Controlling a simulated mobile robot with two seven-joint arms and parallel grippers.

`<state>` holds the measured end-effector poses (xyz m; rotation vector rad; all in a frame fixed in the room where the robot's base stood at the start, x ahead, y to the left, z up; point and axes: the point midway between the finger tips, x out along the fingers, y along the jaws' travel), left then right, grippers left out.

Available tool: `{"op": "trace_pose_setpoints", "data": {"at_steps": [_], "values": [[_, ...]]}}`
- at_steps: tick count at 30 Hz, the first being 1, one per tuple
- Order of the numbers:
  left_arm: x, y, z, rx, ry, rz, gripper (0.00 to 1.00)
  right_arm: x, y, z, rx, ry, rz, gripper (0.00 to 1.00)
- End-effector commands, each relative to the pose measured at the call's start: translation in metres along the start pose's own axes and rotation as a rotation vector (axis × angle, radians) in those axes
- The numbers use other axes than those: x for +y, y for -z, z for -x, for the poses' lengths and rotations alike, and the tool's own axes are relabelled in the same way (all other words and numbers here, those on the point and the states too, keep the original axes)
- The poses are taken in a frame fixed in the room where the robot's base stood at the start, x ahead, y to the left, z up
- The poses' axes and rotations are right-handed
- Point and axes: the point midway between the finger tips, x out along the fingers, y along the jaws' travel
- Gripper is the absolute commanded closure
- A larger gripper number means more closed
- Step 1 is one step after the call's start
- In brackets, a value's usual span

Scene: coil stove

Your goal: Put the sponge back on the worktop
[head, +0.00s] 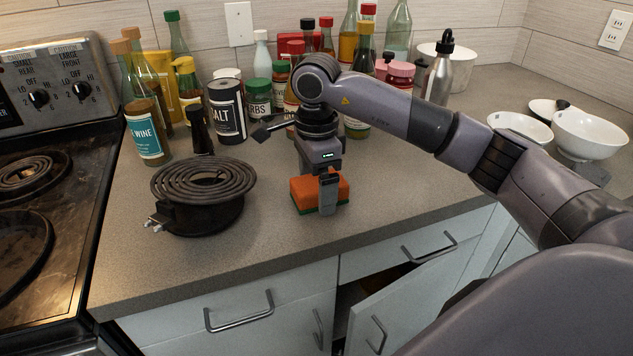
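The sponge (304,192) is orange with a green underside. It is at the worktop's (275,240) surface, right of the loose coil burner; I cannot tell whether it rests there or is just above. My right gripper (328,195) points down over the sponge, with one grey finger across its front face. The other finger is hidden behind the sponge, so I cannot tell whether the grip is closed on it. My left gripper is not in view.
A black coil burner (203,185) stands left of the sponge. Bottles and jars, including a salt tin (227,110), crowd the back. White bowls (590,133) are at the right. A cabinet door (425,295) hangs open below. Worktop in front of the sponge is clear.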

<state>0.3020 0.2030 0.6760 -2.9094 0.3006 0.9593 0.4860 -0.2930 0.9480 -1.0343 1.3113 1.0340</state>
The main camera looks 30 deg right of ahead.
Motion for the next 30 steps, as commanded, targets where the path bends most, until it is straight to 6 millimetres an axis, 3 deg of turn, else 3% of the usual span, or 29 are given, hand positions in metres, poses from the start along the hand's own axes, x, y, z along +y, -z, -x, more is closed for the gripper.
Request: {"op": "trace_pose_setpoints", "data": {"at_steps": [9, 21, 30], "values": [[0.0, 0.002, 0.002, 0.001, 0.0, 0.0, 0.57, -0.001, 0.0, 0.01, -0.002, 0.003, 0.0, 0.05], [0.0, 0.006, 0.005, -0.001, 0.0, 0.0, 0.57, -0.001, 0.0, 0.094, -0.001, 0.004, 0.0, 0.05], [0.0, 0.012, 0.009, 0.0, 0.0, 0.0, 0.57, 0.0, 0.0, 0.121, 0.0, 0.0, -0.001, 0.05]]}}
